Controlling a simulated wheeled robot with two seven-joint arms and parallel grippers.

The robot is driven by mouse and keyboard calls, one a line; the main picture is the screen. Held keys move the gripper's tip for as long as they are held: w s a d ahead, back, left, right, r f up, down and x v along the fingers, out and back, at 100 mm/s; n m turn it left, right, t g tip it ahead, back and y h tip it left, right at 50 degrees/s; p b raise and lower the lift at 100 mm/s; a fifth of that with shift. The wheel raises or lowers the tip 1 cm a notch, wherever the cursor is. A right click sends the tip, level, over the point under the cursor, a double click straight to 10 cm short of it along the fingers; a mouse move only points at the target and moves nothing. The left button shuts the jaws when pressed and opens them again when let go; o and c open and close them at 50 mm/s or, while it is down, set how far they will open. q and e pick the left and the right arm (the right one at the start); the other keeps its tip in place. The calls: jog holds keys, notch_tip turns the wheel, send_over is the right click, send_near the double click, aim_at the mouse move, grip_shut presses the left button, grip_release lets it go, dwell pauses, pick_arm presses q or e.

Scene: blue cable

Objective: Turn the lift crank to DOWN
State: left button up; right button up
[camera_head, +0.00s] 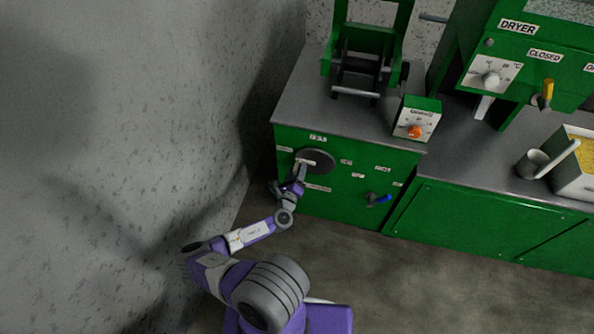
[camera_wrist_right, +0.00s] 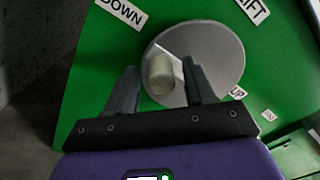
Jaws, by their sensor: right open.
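The lift crank is a grey disc (camera_head: 318,156) on the green cabinet front, and its disc (camera_wrist_right: 215,55) fills the upper middle of the right wrist view. A pale round crank knob (camera_wrist_right: 160,80) sticks out from its lower left part in that view. The DOWN label (camera_wrist_right: 121,12) is upper left of the disc and the UP label (camera_wrist_right: 238,92) lower right. My right gripper (camera_head: 302,170) is at the crank in the head view. In the wrist view its open fingers (camera_wrist_right: 160,66) stand on either side of the knob, with gaps. My left gripper is out of view.
A blue-handled lever (camera_head: 378,199) sits lower right on the same cabinet. A box with an orange knob (camera_head: 414,131) and a green stand with rollers (camera_head: 362,70) are on the counter (camera_head: 310,95). A wall (camera_head: 130,130) is at left; the floor before the cabinets is clear.

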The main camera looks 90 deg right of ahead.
jog(key=w+a, duration=0.1)
jog(key=a, duration=0.5)
jog(key=shift+w+a, duration=0.15)
jog(key=shift+a, duration=0.25)
